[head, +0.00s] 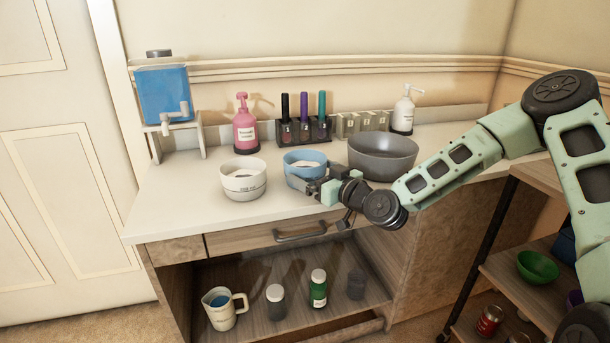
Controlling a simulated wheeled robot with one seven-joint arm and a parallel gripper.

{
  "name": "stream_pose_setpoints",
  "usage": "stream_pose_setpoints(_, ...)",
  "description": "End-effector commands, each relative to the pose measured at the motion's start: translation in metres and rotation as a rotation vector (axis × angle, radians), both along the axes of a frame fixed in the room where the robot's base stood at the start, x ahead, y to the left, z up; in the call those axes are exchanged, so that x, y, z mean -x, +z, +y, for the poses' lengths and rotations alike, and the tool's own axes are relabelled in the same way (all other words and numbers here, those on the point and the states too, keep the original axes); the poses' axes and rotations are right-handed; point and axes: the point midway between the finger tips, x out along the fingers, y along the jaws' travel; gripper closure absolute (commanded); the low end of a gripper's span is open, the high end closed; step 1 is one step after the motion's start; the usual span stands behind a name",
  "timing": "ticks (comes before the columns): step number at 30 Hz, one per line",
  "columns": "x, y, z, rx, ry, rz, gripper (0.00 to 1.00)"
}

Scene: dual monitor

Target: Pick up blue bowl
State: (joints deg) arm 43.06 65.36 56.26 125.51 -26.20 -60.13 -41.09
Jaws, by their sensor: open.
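The blue bowl (297,160) stands upright on the white countertop (187,213), between a white bowl on its left and a larger grey bowl on its right. It looks to have something pale inside. My gripper (310,184) is open at the front right side of the blue bowl, with its fingers towards the bowl's rim. It partly covers the bowl's lower right side. I cannot tell whether the fingers touch the bowl.
A white bowl (243,183) and a grey bowl (383,160) flank the blue bowl closely. Behind stand a pink pump bottle (245,132), a rack of bottles (303,132) and a white pump bottle (403,115). A drawer handle (300,235) juts out below the counter's front edge.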

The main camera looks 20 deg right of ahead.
Motion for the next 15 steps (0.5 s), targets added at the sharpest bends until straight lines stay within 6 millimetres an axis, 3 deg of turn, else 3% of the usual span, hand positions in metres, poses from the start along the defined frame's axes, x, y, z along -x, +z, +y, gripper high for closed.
stream_pose_setpoints(5, -0.018, 0.0, 0.009, 0.0, 0.0, -0.001, 0.0)
stream_pose_setpoints(13, -0.021, 0.0, 0.01, 0.001, 0.0, 0.0, 0.0)
stream_pose_setpoints(15, -0.02, 0.0, 0.01, 0.001, 0.0, 0.0, 0.19)
